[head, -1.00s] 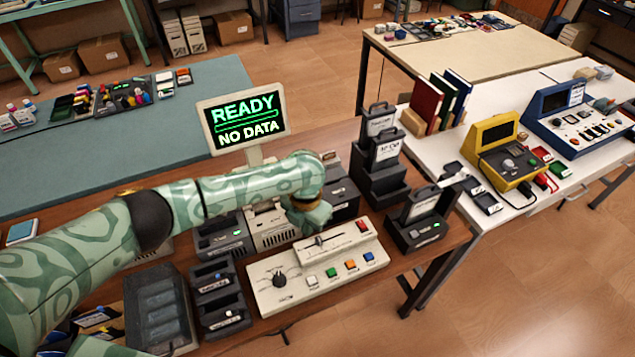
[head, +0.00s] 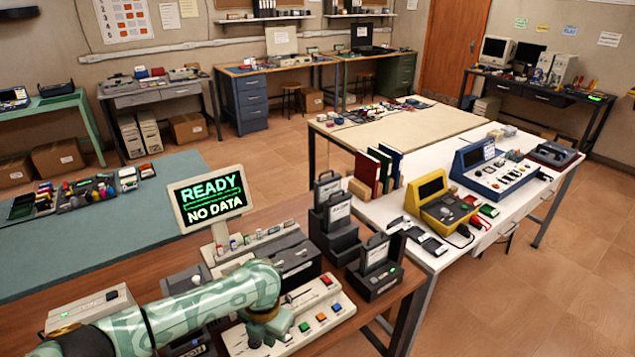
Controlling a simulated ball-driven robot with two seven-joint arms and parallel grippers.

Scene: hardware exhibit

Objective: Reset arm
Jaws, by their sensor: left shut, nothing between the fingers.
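My left arm, patterned in pale green, comes in from the lower left. Its gripper (head: 262,328) is shut and empty, over the left part of the white control console (head: 341,308). It hides the console's left end, and I cannot tell whether it touches it. The console's red button (head: 326,281) and its row of coloured buttons (head: 320,317) show to the right of the gripper. My right gripper is not in view.
Black card holders (head: 374,268) stand right of the console. A grey device (head: 295,258) stands behind it. A white table (head: 440,258) with yellow and blue instruments lies to the right. The teal mat (head: 110,240) is largely bare. Open floor lies at lower right.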

